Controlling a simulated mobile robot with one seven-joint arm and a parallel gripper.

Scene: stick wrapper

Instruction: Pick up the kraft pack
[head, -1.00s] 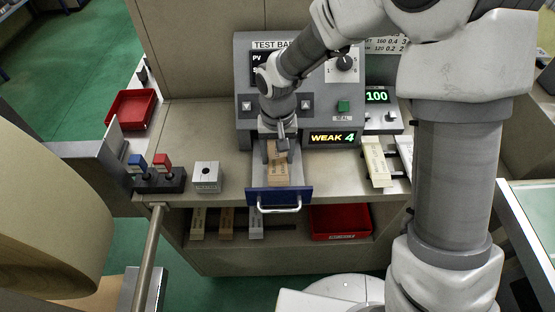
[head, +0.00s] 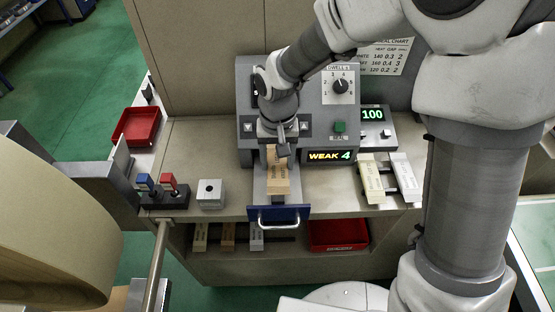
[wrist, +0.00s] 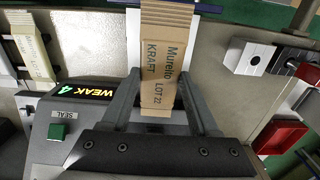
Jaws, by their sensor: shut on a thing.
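The kraft pack (wrist: 162,62) is a brown cardboard strip printed "Murello KRAFT LOT 22" in the wrist view. In the head view the kraft pack (head: 278,178) stands over the open drawer of the test machine, below my gripper (head: 279,148). In the wrist view my gripper's two fingers (wrist: 162,100) are at either side of the pack, shut on it. The drawer (head: 279,212) has a blue front and a silver handle. Whether the pack touches the drawer floor cannot be told.
The test machine (head: 329,125) shows "WEAK 4". A pale pack (head: 371,180) and a white one (head: 404,177) lie at right. A grey block (head: 210,193) and blue and red levers (head: 162,187) stand at left. Red bins are at left (head: 137,126) and on the shelf (head: 338,234).

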